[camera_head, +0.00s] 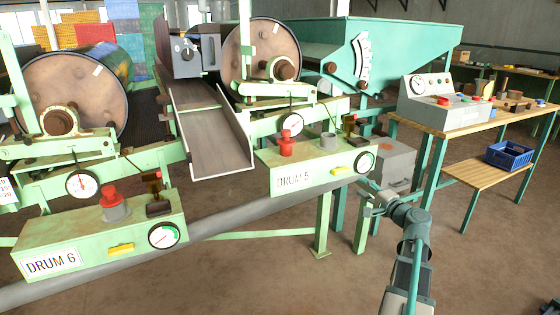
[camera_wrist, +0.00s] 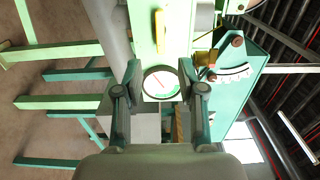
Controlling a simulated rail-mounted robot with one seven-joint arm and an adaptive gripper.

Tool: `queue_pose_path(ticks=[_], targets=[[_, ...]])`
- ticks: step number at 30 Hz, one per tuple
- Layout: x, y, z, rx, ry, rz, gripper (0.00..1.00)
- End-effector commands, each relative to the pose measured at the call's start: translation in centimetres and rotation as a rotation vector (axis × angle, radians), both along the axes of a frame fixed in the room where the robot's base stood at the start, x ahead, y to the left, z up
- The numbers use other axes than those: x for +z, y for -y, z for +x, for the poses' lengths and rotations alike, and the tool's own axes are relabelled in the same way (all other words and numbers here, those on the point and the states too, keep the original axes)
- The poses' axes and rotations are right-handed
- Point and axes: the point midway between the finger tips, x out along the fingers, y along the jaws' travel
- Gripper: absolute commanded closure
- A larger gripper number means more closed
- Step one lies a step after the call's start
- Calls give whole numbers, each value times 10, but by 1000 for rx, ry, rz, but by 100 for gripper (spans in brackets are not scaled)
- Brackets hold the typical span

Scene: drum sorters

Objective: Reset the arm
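My arm rises from the bottom right of the head view, and my gripper (camera_head: 372,196) is just below and in front of the right end of the green DRUM 5 panel (camera_head: 300,182). In the wrist view my gripper (camera_wrist: 159,72) is open, its two fingers apart with nothing held between them. The round white gauge (camera_wrist: 160,83) of the panel shows between the fingers, beyond them; it also shows in the head view (camera_head: 364,161). I cannot tell whether a fingertip touches the panel.
The DRUM 6 panel (camera_head: 100,245) stands at left, with a grey pipe (camera_head: 235,221) running along the front. A grey box (camera_head: 396,160) stands behind my gripper. A wooden bench (camera_head: 480,125) with a control box (camera_head: 443,108) is at right. Floor at lower right is mostly clear.

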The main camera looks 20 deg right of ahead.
Motion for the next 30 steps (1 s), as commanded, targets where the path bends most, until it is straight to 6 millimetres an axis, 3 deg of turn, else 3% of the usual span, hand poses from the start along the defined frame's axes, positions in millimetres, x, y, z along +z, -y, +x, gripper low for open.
queue_pose_path(ticks=[4,7,11,17,20,24,30], targets=[[-11,-16,-1,73,-51,-42,60],[-41,-40,-10,172,-168,-117,60],[-112,-82,-27,333,-373,-175,60],[-220,-165,-60,617,-673,-208,60],[-268,-210,-86,769,-822,-216,60],[-327,-270,-135,996,-1040,-223,60],[-387,-346,-223,1330,-1371,-240,60]])
